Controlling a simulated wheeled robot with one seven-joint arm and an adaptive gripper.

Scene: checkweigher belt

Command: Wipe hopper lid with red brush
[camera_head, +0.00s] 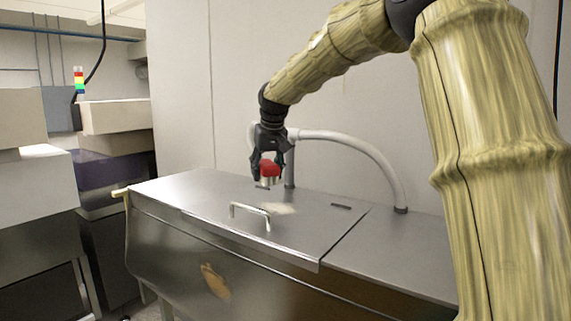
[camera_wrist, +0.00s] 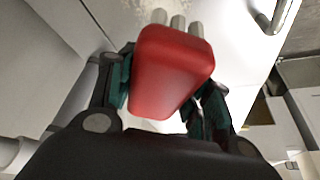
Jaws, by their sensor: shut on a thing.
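My gripper (camera_head: 268,172) points down above the hopper lid and is shut on the red brush (camera_head: 270,168). In the wrist view the red brush (camera_wrist: 172,65) sits between the two fingers, with its pale bristle tufts (camera_wrist: 168,18) at the far end. The hopper lid (camera_head: 180,194) is a flat grey metal sheet with a bar handle (camera_head: 250,211). A pale dusty patch (camera_head: 279,208) lies on the lid just behind the handle. The brush appears a little above the lid, behind the patch; I cannot tell the exact gap.
A curved white pipe (camera_head: 360,147) stands behind the lid and comes down at its right. A small dark slot (camera_head: 341,206) is on the metal top. Stacked boxes (camera_head: 115,117) and a signal light (camera_head: 79,79) are at the left. A wall closes off the back.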

